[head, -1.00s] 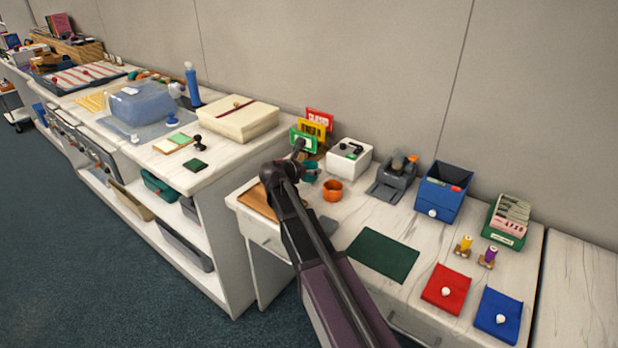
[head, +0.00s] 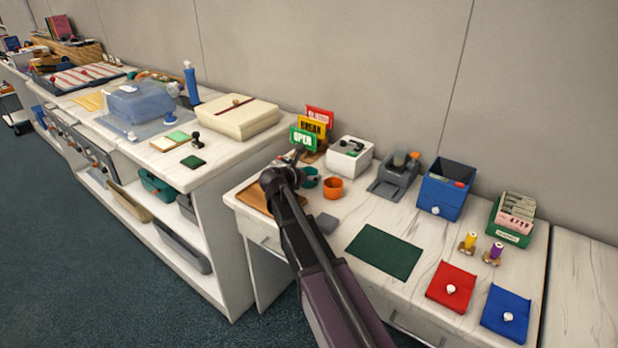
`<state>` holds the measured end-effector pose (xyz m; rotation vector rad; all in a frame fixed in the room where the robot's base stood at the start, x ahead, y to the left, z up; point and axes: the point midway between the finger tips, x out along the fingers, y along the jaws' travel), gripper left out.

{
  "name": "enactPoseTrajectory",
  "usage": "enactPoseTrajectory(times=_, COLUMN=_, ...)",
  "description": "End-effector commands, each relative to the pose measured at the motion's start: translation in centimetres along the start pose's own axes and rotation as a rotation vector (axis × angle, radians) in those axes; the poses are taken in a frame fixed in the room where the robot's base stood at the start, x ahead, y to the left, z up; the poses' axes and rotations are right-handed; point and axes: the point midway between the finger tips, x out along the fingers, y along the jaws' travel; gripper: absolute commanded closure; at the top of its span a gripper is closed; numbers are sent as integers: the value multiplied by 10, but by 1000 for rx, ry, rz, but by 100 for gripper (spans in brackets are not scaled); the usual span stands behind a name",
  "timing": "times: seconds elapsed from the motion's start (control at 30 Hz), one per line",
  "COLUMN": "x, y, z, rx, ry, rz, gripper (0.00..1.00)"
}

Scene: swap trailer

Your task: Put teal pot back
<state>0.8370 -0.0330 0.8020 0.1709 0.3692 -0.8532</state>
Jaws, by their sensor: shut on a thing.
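The teal pot (head: 310,178) is at the back left of the right-hand table, just left of the orange pot (head: 333,187). My gripper (head: 299,156) is at the pot's upper left side and is shut on it. The fingers are small and partly hidden by my wrist, so the exact hold on the pot is unclear. The pot is low, near the tabletop; I cannot tell whether its base touches.
A sign rack (head: 311,135) and a white box (head: 350,156) stand behind the pots. A wooden tray (head: 254,194) lies left, partly behind my arm. A grey block (head: 326,222) and a dark green mat (head: 384,252) lie in front.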

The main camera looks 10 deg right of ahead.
Motion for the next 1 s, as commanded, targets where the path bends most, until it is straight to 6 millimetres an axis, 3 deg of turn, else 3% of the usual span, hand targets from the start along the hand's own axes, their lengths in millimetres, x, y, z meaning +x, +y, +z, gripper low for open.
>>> enactPoseTrajectory(times=0.4, x=1, y=0, z=-4, rx=0, ry=0, rz=0, gripper=61)
enactPoseTrajectory(times=0.43, x=1, y=0, z=-3, rx=0, ry=0, rz=0, gripper=12)
enactPoseTrajectory(times=0.47, x=1, y=0, z=-3, rx=0, ry=0, rz=0, gripper=3)
enactPoseTrajectory(times=0.5, x=1, y=0, z=-2, rx=0, ry=0, rz=0, gripper=0)
enactPoseTrajectory(times=1.0, x=0, y=0, z=-1, rx=0, ry=0, rz=0, gripper=0)
